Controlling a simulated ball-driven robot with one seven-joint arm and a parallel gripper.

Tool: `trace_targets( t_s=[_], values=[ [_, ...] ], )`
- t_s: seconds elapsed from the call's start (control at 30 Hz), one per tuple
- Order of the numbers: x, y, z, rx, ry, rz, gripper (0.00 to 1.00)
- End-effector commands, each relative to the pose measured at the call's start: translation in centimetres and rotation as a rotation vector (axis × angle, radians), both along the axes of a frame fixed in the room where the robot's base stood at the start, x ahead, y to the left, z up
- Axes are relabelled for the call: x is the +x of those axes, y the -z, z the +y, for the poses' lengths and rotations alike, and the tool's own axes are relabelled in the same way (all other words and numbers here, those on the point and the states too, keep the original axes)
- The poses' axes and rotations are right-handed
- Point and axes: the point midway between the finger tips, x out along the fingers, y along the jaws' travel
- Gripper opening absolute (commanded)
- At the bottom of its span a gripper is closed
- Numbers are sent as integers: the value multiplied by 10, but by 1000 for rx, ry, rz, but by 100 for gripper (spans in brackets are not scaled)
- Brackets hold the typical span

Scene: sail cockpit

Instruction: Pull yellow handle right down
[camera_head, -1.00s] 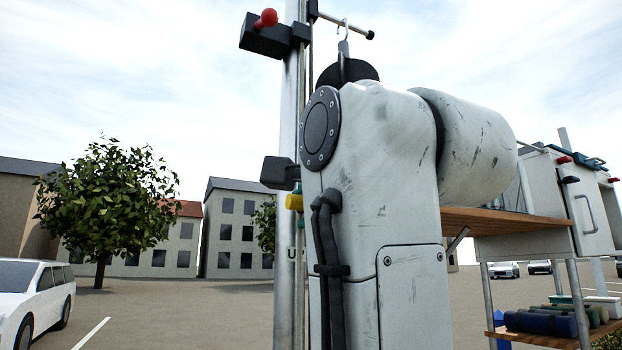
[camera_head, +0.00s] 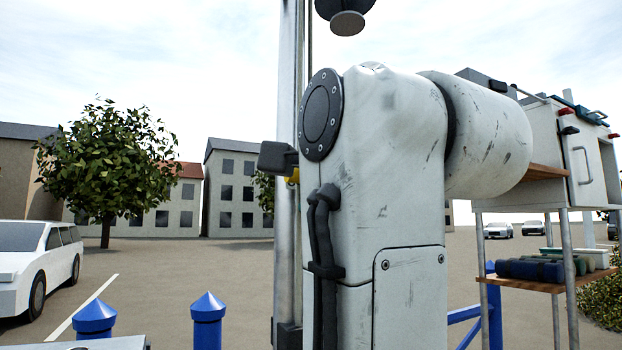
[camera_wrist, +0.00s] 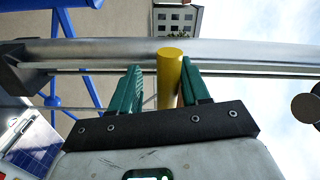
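The yellow handle (camera_wrist: 170,72) is a short yellow cylinder in front of the metal mast (camera_wrist: 235,52) in the wrist view. My gripper (camera_wrist: 162,74) has two green fingers, one on each side of the handle. A gap shows between the left finger and the handle. The right finger is very close to it; whether it touches cannot be told. In the head view only a small part of the yellow handle (camera_head: 293,177) shows beside the upright mast (camera_head: 287,90), under a dark block (camera_head: 277,158). My arm hides the rest, and the gripper is hidden there.
A dark disc (camera_head: 346,20) hangs at the top of the head view. A shelf unit with a white cabinet (camera_head: 582,160) and rolled bundles (camera_head: 530,269) stands at right. Blue posts (camera_head: 208,318) stand at lower left. A parked white car (camera_head: 38,262) is beyond.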

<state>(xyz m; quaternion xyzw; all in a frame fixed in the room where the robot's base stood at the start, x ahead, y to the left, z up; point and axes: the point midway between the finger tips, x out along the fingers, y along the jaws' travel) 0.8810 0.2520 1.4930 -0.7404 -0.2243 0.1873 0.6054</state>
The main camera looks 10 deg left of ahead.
Motion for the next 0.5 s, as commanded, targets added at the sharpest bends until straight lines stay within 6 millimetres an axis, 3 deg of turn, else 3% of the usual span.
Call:
trace_targets(
  t_s=[0.37, 0.5],
  values=[
    [-1, -2, 0, 3, -2, -3, 48],
    [-12, -2, -7, 5, -1, -5, 48]
  ],
)
